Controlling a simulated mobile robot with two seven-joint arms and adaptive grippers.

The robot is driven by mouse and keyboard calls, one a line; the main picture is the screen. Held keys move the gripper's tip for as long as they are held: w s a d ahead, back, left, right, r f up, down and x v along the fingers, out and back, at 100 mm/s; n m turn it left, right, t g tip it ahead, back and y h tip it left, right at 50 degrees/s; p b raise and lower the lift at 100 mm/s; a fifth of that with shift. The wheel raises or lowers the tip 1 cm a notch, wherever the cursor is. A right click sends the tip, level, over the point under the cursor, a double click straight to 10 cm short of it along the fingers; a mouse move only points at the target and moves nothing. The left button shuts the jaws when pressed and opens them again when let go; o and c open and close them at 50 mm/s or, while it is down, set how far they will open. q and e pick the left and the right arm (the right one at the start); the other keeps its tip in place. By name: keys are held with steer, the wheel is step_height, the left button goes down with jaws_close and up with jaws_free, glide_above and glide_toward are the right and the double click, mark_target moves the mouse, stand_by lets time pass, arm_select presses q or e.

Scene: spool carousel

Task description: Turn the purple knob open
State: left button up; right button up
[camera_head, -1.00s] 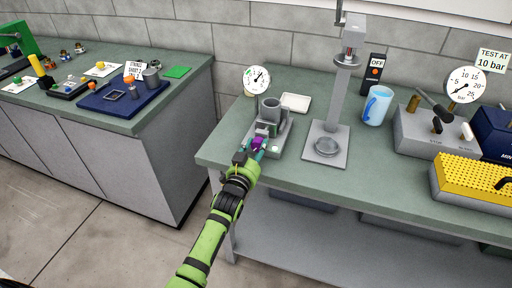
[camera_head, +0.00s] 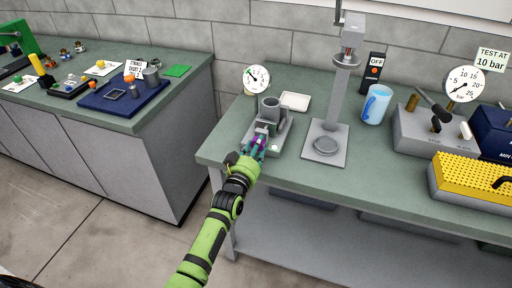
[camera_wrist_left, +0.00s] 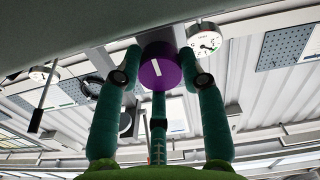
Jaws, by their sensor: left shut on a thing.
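The purple knob (camera_wrist_left: 160,72) shows a white line on its face in the left wrist view, slightly tilted. In the head view only bits of purple (camera_head: 258,143) show between the fingers. The knob is on the front of a small grey fixture (camera_head: 283,127) with an upright cup, near the bench's left front corner. My left gripper (camera_head: 256,146) is shut on the knob from the front. In the left wrist view its teal fingers (camera_wrist_left: 160,85) stand around the knob, one at each side and one below. My right gripper is not in view.
A round gauge (camera_head: 257,79) stands behind the fixture, beside a white tray (camera_head: 295,101). A floor gap separates the left counter (camera_head: 150,122).

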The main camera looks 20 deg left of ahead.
arm_select(q)
steer(key=shift+r, duration=0.25)
steer(key=o, duration=1.1)
steer(key=shift+o, duration=0.2)
steer(key=shift+f, duration=0.1)
steer(key=shift+s+f, duration=0.1)
steer(key=shift+s, duration=0.4)
steer(key=s, duration=1.1)
steer(key=shift+a, duration=0.2)
